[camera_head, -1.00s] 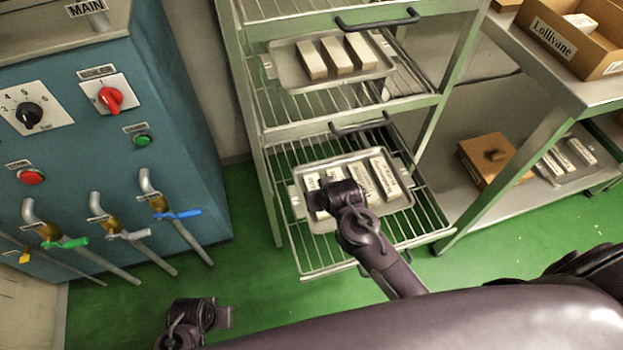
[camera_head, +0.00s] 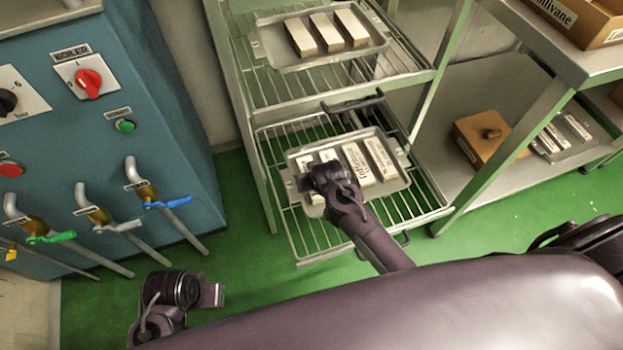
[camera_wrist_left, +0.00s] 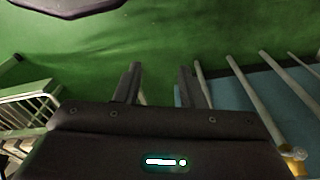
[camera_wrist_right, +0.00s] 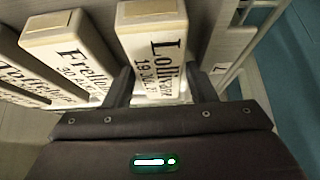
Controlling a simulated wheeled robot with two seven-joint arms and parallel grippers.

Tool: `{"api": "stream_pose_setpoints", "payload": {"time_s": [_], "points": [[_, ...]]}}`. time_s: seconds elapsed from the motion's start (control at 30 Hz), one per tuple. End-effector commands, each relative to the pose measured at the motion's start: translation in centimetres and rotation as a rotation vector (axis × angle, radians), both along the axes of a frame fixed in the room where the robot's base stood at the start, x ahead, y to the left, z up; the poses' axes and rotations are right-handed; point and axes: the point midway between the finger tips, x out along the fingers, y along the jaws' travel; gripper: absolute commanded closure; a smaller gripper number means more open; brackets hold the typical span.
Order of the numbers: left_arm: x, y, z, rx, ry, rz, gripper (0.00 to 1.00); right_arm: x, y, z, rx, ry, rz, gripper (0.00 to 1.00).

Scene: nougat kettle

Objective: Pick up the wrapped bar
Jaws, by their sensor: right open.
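Several pale wrapped bars lie side by side on a metal tray (camera_head: 400,160) on the rack's lower wire shelf. My right gripper (camera_wrist_right: 161,90) is over the left end of that tray in the head view, where its arm hides part of the leftmost bars. In the right wrist view its fingers are open, one on each side of a bar labelled "Lollivane" (camera_wrist_right: 152,45). I cannot tell whether they touch it.
A second tray (camera_head: 280,58) with three bars sits on the shelf above. The blue boiler cabinet (camera_head: 150,90) with valve levers stands at left. At right a steel table holds a brown box (camera_head: 485,138) and more bars. Green floor (camera_head: 255,290) is open in front.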

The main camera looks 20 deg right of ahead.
Motion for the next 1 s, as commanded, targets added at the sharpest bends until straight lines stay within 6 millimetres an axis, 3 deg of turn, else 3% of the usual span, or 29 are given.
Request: {"api": "stream_pose_setpoints", "payload": {"time_s": [0.07,0.37,0.73,1.0], "points": [[0.0,0.0,0.0,0.0,0.0,0.0,0.64,0.0,0.0,0.0,0.0,0.0,0.0,0.49],[0.0,0.0,0.0,0.0,0.0,0.0,0.64,0.0,0.0,0.1,0.0,0.0,0.0,0.87],[0.2,0.0,0.0,-0.003,-0.009,0.003,0.64,0.0,0.0,0.9,0.0,0.0,0.0,0.87],[0.3,0.4,-4.4,-0.001,-0.01,0.019,0.64,0.0,0.0,5.2,0.0,-0.003,0.0,0.87]]}}
